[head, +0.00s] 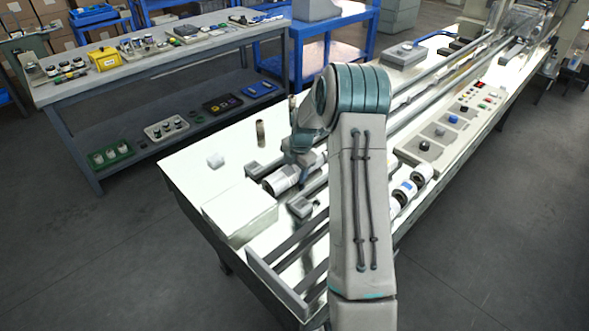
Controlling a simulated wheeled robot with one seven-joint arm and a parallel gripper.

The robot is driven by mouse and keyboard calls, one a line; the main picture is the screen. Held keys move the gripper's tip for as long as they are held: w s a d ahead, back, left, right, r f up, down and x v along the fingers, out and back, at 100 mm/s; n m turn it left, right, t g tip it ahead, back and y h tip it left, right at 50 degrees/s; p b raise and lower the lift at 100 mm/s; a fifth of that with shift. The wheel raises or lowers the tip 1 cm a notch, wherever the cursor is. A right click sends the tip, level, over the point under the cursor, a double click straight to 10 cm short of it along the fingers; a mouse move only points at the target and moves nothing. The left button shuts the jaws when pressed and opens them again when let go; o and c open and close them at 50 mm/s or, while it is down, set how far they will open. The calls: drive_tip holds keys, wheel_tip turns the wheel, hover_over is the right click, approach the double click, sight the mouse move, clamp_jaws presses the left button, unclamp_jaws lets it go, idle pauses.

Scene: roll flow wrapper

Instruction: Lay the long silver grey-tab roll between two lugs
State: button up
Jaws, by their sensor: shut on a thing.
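My gripper (303,166) is low over the near part of the white machine bench, partly hidden by my own arm. It is shut on a pale silver roll (282,179) lying at a slant under it. A dark band shows on this roll; its tab colour is too small to tell, and its right part is hidden. Dark grey blocks that look like lugs stand near it: one left (256,169), one in front (300,207). I cannot tell whether the roll rests between them.
More rolls with dark and blue bands (405,190) lie right of my arm. A pale box (240,211) stands at the bench's near left, with a small white block (215,160) and a brown cylinder (260,133) behind. A button panel (453,120) and long rails lie beyond.

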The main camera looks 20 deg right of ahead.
drive_tip(key=shift+f, duration=0.2)
drive_tip(key=o, duration=1.5)
drive_tip(key=shift+o, duration=0.9)
drive_tip(key=shift+s, duration=0.1)
wheel_tip(320, 180, up, 14)
drive_tip(key=s+d+b, duration=0.1)
drive_tip(key=s, duration=0.1)
drive_tip(key=shift+s+f+b, duration=0.15)
drive_tip(key=shift+s+b, duration=0.05)
drive_tip(key=shift+b, duration=0.2)
